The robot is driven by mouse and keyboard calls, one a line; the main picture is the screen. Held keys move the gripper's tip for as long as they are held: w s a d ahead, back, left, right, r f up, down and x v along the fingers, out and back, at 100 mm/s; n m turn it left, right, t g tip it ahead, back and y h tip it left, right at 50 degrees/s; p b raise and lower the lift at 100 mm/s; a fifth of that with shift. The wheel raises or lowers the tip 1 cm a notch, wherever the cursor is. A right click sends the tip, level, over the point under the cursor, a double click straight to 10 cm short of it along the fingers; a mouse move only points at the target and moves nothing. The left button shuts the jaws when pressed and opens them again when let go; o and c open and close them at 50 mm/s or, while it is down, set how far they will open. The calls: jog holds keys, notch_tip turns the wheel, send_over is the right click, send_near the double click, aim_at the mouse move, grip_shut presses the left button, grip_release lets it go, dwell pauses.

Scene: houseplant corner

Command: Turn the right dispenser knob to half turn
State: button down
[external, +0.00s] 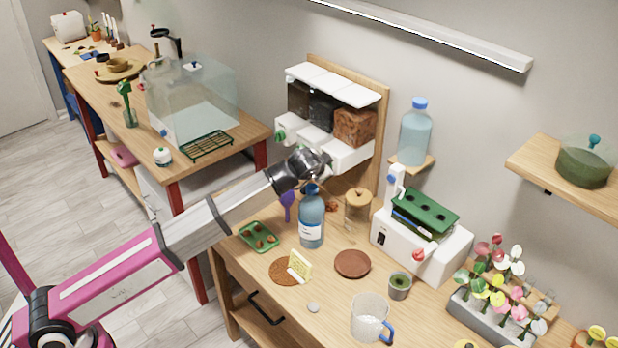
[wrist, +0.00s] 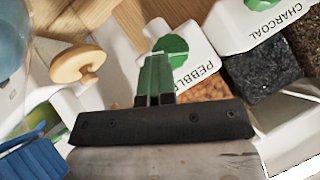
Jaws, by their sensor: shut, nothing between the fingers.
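The dispenser (external: 327,138) is a white wall unit with three bins on a wooden board. The right bin (external: 355,126) holds brown pebbles. Its front is labelled PEBBLES (wrist: 197,72) in the wrist view. The right knob (wrist: 172,46) is green and round on that front; my arm hides it in the external view. My gripper (wrist: 158,58) is shut and empty, its green fingers together right in front of the knob and overlapping its lower left edge. I cannot tell whether they touch it. In the external view my gripper (external: 328,166) is just below the right bin's front.
A blue-capped bottle (external: 311,222) and a jar with a wooden lid (external: 357,208) stand on the bench under the gripper. A large water bottle (external: 415,135) sits on a small shelf to the right. The bin labelled CHARCOAL (wrist: 262,78) adjoins the right bin.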

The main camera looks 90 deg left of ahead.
jog(key=w+r+v, duration=0.2)
jog(key=v, duration=1)
jog(key=shift+a, duration=0.45)
jog(key=c, duration=1.7)
grip_release()
jog(key=shift+d, duration=0.15)
jog(key=shift+c, duration=0.2)
jog(key=o, duration=1)
jog(key=shift+d+r, duration=0.15)
jog(key=shift+r, duration=0.4)
jog(key=shift+o, duration=0.5)
notch_tip(320, 180, up, 4)
jog(key=shift+r, duration=0.15)
jog(key=s+a+m+t+y, duration=0.2)
jog(key=s+a+m+t, duration=0.2)
jog(key=s+m+t, duration=0.5)
notch_tip(320, 180, down, 17)
jog(key=t, duration=0.1)
jog(key=shift+m, duration=0.3)
jog(key=x, duration=1.1)
jog(key=shift+w+r, duration=0.1)
jog(key=shift+w, duration=0.45)
